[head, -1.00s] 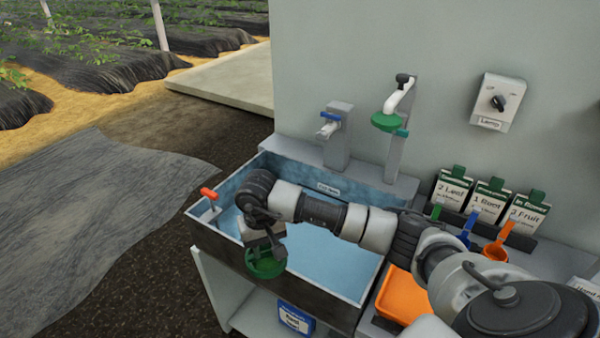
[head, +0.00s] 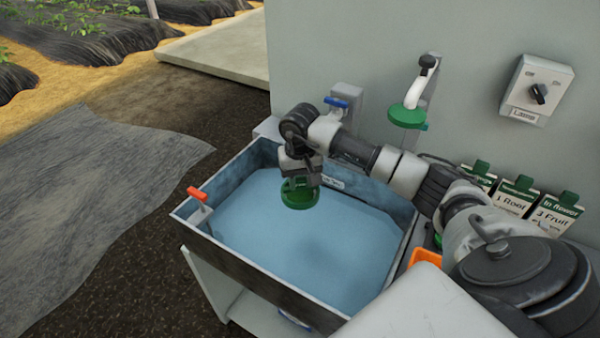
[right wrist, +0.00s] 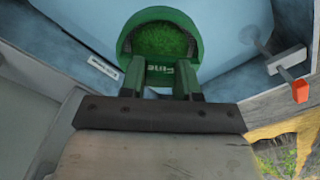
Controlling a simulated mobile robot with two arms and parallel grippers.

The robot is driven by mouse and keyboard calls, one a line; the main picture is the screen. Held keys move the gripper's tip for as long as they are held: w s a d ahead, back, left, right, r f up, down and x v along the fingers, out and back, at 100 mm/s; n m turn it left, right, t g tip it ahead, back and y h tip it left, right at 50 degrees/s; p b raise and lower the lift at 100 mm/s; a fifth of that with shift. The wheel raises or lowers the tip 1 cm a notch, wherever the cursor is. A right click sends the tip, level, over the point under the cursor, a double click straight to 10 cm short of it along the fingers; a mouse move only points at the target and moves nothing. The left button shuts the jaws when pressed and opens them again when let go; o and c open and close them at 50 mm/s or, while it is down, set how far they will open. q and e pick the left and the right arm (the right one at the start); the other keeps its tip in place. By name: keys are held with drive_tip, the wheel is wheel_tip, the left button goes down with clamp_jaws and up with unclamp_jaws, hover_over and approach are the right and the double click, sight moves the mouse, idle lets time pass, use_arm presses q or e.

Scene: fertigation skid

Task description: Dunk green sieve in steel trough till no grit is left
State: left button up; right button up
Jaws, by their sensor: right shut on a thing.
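The green sieve (head: 302,200) hangs from my right gripper (head: 299,182), which is shut on it. It is over the back left part of the steel trough (head: 270,294) and appears to be above the water (head: 315,240); I cannot tell its exact height. In the right wrist view the sieve (right wrist: 160,38) shows a round green rim, green mesh and a lettered side, held between the two fingers (right wrist: 161,80). I can make out no separate grit on the mesh. My left gripper is not in view.
An orange-handled lever (head: 197,193) stands at the trough's left wall. A blue-handled tap (head: 338,103) and a white spout with a green disc (head: 407,116) stand behind. Labelled cards (head: 515,195) and an orange tray (head: 424,258) are at the right. The trough's front is clear.

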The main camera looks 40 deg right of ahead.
sight(300, 192)
drive_tip(key=f, duration=0.2)
drive_tip(key=shift+w+d+f+b, duration=0.15)
drive_tip(key=shift+w+f+b, duration=0.05)
drive_tip(key=shift+f+b, duration=0.15)
wheel_tip(300, 192, down, 2)
drive_tip(key=shift+f+b, duration=0.25)
drive_tip(key=shift+b, duration=0.55)
use_arm(q)
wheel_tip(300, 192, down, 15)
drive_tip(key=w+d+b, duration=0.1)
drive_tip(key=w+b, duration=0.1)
drive_tip(key=b, duration=1)
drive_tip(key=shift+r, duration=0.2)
use_arm(e)
wheel_tip(300, 192, down, 13)
drive_tip(key=shift+f, duration=0.2)
drive_tip(key=shift+r, duration=0.1)
drive_tip(key=shift+r+p, duration=5.05)
drive_tip(key=shift+r, duration=4.15)
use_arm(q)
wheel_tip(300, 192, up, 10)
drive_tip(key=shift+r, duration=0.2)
